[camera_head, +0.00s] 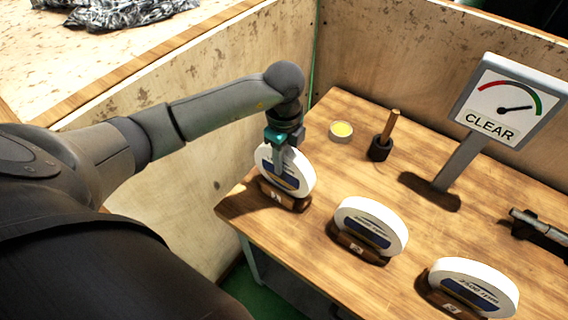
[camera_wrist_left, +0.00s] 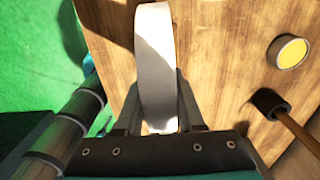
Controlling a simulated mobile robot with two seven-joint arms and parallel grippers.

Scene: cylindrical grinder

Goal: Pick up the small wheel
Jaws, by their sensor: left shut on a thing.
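Three white wheels with dark label bands show on the wooden table. The leftmost wheel (camera_head: 304,171) stands upright at its brown wooden holder (camera_head: 286,197); whether it is lifted at all I cannot tell. My left gripper (camera_head: 284,166) comes down on it from above and is shut on it. In the left wrist view this wheel (camera_wrist_left: 154,60) shows edge-on between the two fingers. The middle wheel (camera_head: 372,222) and the right wheel (camera_head: 474,284) stand in their own holders. Their sizes look alike, and the label text is too small to read surely. My right gripper is out of view.
A yellow-topped round tin (camera_head: 341,131) and a dark pot with a wooden handle (camera_head: 381,149) stand behind the wheels. A gauge sign reading CLEAR (camera_head: 492,113) stands at the right. Wooden panels (camera_head: 215,185) border the table's left and back.

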